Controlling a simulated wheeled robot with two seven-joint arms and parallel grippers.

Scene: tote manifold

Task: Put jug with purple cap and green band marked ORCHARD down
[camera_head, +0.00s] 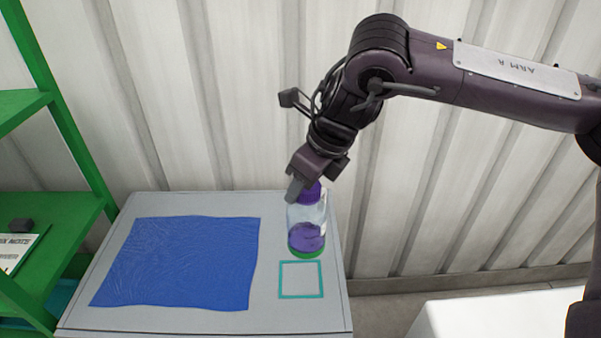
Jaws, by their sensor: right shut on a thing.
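The jug (307,222) is clear, with a purple cap, purple contents low inside and a green band at its base. It is upright at the right side of the grey table top (272,210), just behind a teal square outline (300,280). I cannot tell whether its base touches the top. My right gripper (302,190) is shut on the jug at its cap, coming from above. The gripper hides part of the cap. No ORCHARD lettering can be read from here. My left gripper is not in view.
A blue cloth (185,262) covers much of the table top's left part. A green shelf rack (75,215) stands at the left, holding a small dark block (20,225) and a printed sign (15,250). A corrugated wall is behind. A white surface (500,315) is at lower right.

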